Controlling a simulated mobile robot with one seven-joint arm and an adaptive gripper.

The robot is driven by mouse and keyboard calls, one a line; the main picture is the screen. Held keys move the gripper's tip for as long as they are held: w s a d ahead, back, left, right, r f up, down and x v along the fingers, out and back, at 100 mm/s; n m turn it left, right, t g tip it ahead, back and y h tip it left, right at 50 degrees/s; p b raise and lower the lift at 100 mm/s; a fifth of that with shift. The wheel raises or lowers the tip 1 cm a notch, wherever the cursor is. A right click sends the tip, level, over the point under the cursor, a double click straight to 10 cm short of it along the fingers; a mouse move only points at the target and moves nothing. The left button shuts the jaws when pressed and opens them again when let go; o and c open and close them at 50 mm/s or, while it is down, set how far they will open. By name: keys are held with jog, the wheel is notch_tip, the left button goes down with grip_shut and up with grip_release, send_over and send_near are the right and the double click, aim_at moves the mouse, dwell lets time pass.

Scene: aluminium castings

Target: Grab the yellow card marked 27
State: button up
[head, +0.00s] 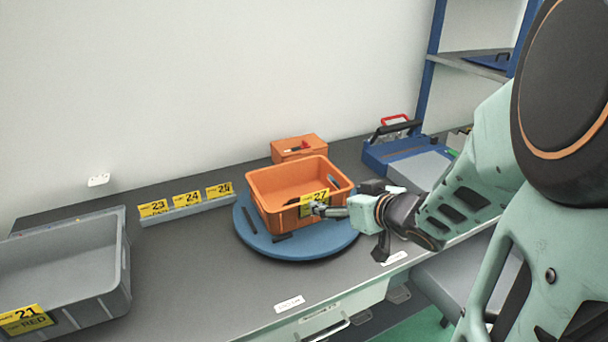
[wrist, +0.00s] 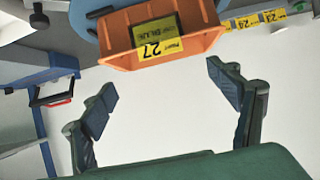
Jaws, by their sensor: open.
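The yellow card marked 27 (head: 318,195) is on the front wall of an orange crate (head: 274,212), partly covered by my gripper in the head view. In the wrist view the card (wrist: 158,48) appears upside down at the crate's rim (wrist: 205,42), with a dark panel beside it. My gripper (head: 318,209) is at the crate's front in the head view. In the wrist view my gripper (wrist: 164,88) has its two fingers wide apart, with nothing between them. The card appears above the gap between the fingertips. I cannot tell whether a finger touches it.
The crate stands on a round blue turntable (head: 300,251) on a grey bench (head: 190,262). Several yellow number cards (head: 186,199) stand in a rail to the left. A grey bin (head: 121,270) with card 21 is farther left. A smaller orange box (head: 300,144) and blue case (head: 385,155) stand behind.

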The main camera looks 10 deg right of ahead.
jog(key=b, duration=0.2)
send_near(315, 193)
jog(key=w+f, duration=0.2)
jog(key=shift+a+r+b+x, duration=0.15)
jog(key=shift+x, duration=1.15)
jog(key=shift+a+r+b+x, duration=0.15)
jog(key=shift+x, duration=1.15)
jog(key=shift+w, duration=0.1)
jog(key=shift+c, duration=0.3)
jog(key=c, duration=0.9)
